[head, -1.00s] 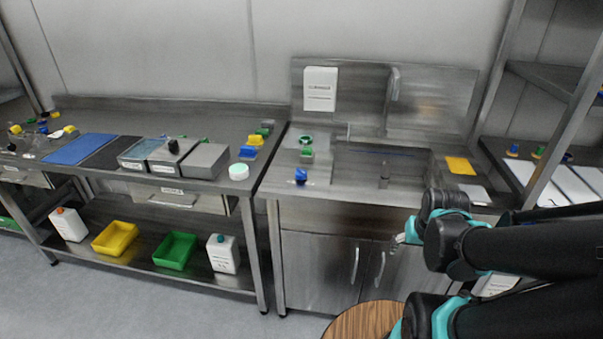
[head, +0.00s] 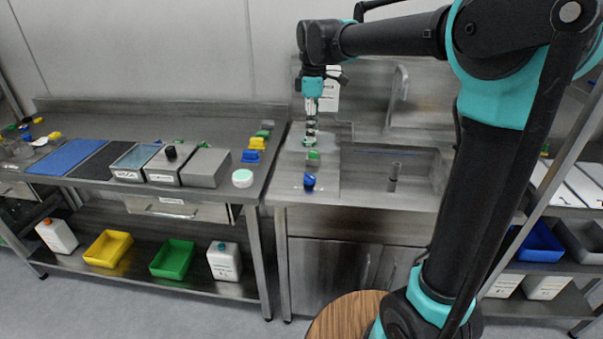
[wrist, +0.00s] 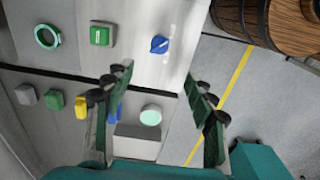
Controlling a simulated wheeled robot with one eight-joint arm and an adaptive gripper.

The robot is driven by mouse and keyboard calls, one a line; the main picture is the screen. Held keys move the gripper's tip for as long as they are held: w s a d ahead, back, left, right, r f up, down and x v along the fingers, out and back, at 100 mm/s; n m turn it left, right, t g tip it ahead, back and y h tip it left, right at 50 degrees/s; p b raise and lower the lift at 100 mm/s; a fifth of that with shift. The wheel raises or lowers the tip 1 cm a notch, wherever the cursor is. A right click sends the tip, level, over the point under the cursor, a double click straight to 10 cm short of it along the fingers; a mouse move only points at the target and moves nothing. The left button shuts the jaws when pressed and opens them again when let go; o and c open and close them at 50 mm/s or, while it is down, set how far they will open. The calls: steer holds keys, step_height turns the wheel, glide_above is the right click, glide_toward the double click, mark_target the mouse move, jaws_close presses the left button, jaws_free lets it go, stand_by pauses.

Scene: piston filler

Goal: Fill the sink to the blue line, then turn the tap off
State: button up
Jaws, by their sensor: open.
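The steel sink basin (head: 425,182) is sunk into the counter at the right, with a faint blue line (head: 385,152) along its back wall. I cannot tell whether it holds water. A curved metal spout (head: 401,82) stands behind it. A blue knob (head: 309,181) sits on the counter front left of the basin; it also shows in the wrist view (wrist: 159,45). My gripper (head: 311,138) points down above the counter, behind the blue knob, near a green square control (head: 313,155). In the wrist view my gripper (wrist: 162,80) is open, with nothing between its fingers.
A green ring (wrist: 47,36) lies beyond the green square in the wrist view. A short grey post (head: 394,172) stands in the basin. The left bench carries grey boxes (head: 206,166) and a white-green round button (head: 242,177). A wooden round top (head: 345,315) is low in front.

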mark_target(310, 177)
steer(key=f, duration=1.7)
steer(key=shift+a+f, duration=0.1)
steer(key=shift+a, duration=0.15)
steer(key=shift+c, duration=0.2)
steer(key=c, duration=1.1)
